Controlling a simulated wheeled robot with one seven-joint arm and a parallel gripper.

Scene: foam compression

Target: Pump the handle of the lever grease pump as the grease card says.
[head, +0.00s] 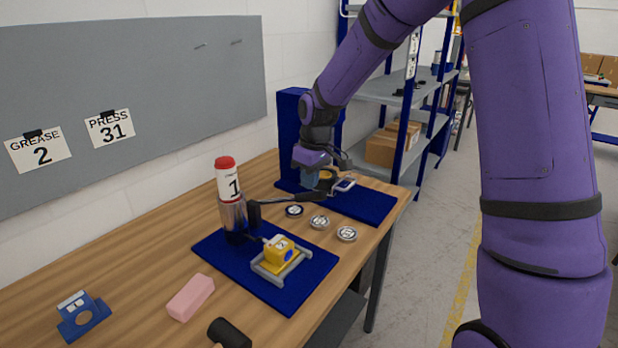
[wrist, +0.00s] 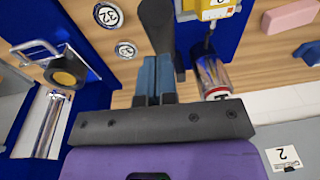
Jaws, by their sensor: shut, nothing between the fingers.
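The lever grease pump (head: 232,216) stands on a blue mat, with a metal body and a white, red-capped cartridge marked 1. Its black handle (head: 285,210) reaches right toward my gripper (head: 325,187). In the wrist view, my gripper (wrist: 155,62) has its blue-padded fingers together, over the near part of the black handle (wrist: 158,25). I cannot tell whether they touch it. The pump's metal body (wrist: 212,72) is right of the fingers. The grease card (head: 38,150) on the grey board reads GREASE 2. A yellow block (head: 279,250) marked 2 sits in a grey holder before the pump.
A blue press stand (head: 291,130) is behind my gripper. Several round discs (head: 319,222) lie between the mats. A pink block (head: 190,297), a blue bracket (head: 82,315) and a black-headed mallet (head: 229,333) lie at the front. A PRESS 31 card (head: 110,128) hangs beside the grease card.

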